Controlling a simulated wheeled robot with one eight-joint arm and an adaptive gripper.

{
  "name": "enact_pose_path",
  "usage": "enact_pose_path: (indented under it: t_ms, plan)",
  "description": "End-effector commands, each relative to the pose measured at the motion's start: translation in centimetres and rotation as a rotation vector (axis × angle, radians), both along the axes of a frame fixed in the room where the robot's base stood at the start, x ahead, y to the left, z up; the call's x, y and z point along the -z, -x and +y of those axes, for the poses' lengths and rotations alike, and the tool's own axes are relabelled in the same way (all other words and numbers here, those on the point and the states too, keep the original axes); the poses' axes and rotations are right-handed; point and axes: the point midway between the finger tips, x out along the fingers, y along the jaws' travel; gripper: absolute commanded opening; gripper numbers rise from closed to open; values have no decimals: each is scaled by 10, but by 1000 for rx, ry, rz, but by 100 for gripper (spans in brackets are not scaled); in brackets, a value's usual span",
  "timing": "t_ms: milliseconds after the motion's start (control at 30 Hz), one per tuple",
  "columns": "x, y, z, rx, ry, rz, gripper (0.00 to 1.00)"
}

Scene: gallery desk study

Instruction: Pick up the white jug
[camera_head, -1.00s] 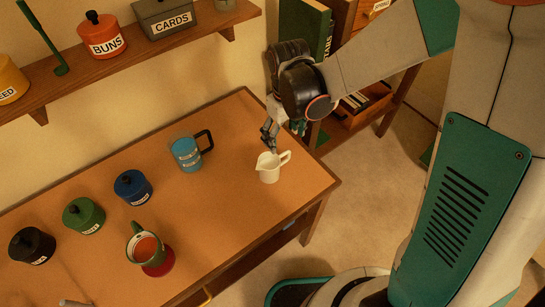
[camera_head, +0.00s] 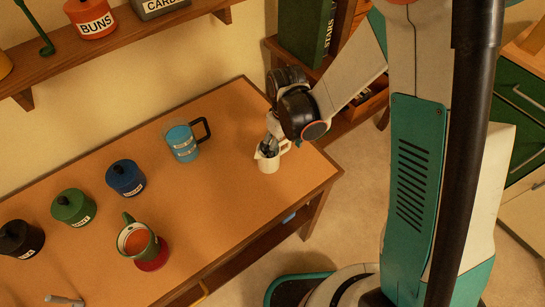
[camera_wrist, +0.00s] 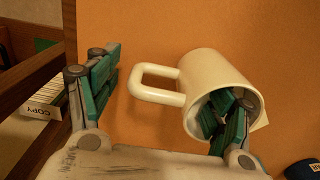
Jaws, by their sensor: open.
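The white jug (camera_head: 268,165) stands upright near the right end of the desk (camera_head: 225,105), with its handle to the right in the head view. My gripper (camera_head: 269,146) is lowered right at the jug's rim and partly hides it. In the wrist view the jug (camera_wrist: 210,70) shows its open mouth toward me and its handle to the left. My gripper (camera_wrist: 160,92) is open there: its right finger reaches inside the jug's mouth, and its left finger is outside, beyond the handle. The handle and near wall lie between the fingers. I cannot tell whether either finger touches the jug.
A blue jug with a dark handle (camera_head: 181,142) stands left of the white jug. Farther left are blue (camera_head: 125,178), green (camera_head: 73,207) and black (camera_head: 20,239) lidded jars and a green cup (camera_head: 136,240). A wall shelf (camera_head: 160,33) runs above.

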Motion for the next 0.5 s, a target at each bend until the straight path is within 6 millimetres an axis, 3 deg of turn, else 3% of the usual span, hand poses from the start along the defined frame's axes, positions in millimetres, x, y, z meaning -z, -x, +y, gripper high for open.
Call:
enact_pose_path:
  t_ms: [167,267,433,500]
  plan:
    - [0,0,0,0,0,0,74]
    - [0,0,0,0,0,0,56]
    - [0,0,0,0,0,0,17]
    - [0,0,0,0,0,0,13]
